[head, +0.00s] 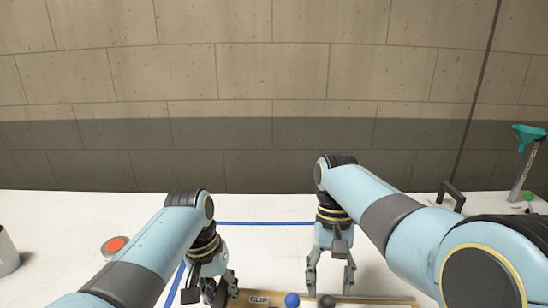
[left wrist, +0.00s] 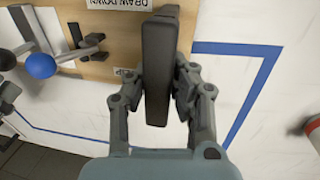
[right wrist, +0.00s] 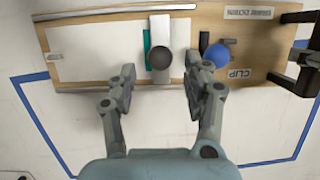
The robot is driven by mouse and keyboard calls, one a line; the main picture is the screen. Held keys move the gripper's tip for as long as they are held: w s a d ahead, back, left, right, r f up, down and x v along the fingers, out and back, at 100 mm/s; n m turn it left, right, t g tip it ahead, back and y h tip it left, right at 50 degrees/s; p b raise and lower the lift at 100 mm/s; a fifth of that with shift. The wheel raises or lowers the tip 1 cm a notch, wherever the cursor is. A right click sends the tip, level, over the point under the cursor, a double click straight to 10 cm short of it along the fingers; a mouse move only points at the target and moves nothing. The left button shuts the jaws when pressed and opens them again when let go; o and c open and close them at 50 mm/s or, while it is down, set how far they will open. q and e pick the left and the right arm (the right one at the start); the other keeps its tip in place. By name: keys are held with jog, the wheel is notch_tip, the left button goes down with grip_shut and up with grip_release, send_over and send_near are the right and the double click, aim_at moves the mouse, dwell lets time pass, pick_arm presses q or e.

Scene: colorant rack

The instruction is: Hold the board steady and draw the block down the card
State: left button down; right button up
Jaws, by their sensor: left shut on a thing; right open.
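The wooden board (right wrist: 90,74) lies flat with a white card (right wrist: 95,45) on its left part in the right wrist view. A pale block (right wrist: 160,26) with a dark round knob (right wrist: 163,59) lies across the card's right end, with a teal strip (right wrist: 147,42) along its left side. A blue ball (right wrist: 216,55) sits near the "CLIP" label (right wrist: 239,74). My left gripper (left wrist: 158,85) is shut on the board's dark handle (left wrist: 157,40). My right gripper (right wrist: 160,75) is open and empty, its fingers on either side of the knob's position, apart from it.
Blue tape (head: 265,223) outlines an area on the white table around the board. A red-topped tin (head: 115,245) and a grey can (head: 7,252) stand at the left.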

aim_at(328, 304)
jog(key=shift+x, duration=2.65)
grip_shut()
jog(key=shift+r, duration=0.1)
